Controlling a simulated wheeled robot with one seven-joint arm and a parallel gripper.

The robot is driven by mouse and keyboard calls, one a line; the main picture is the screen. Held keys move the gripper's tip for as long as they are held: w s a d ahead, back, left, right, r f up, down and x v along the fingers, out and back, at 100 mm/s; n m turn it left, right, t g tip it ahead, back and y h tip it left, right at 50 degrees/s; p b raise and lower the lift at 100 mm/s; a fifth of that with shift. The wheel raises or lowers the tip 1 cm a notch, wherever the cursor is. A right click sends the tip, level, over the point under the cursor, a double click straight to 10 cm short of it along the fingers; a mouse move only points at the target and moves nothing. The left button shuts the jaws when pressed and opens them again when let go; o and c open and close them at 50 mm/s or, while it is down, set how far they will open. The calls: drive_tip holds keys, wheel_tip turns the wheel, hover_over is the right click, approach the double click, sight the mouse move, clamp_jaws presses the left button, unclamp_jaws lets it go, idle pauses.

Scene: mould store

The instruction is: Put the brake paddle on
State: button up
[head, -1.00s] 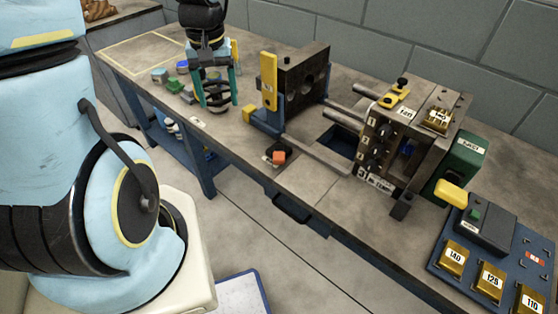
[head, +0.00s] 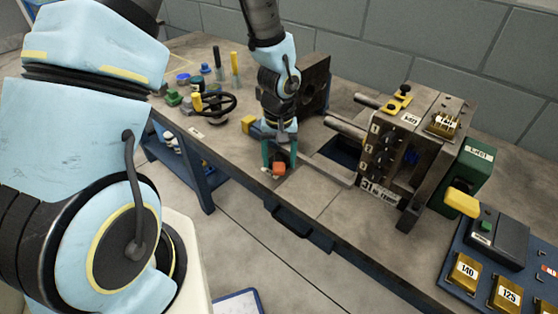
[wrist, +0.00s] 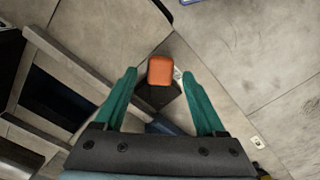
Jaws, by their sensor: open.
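The orange paddle (head: 279,168) sits on a small dark base by the bench's front edge. It is taken to be the brake paddle, and a pale label shows partly beside it. In the wrist view the orange paddle (wrist: 160,70) lies between the fingertips, with its dark base (wrist: 167,100) below. My gripper (head: 279,157) is open, pointing down over the paddle, with one teal finger on each side. Whether either finger touches the paddle I cannot tell. The paddle's tilt is hard to read.
A black handwheel (head: 222,103) with a yellow knob stands to the left. The steel mould block (head: 392,150) with guide bars is to the right. A dark plate (head: 316,80) is behind my arm. A control box (head: 492,240) stands far right. Bench space in front right is clear.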

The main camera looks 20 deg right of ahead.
drive_tip(key=shift+f, duration=0.6)
clamp_jaws()
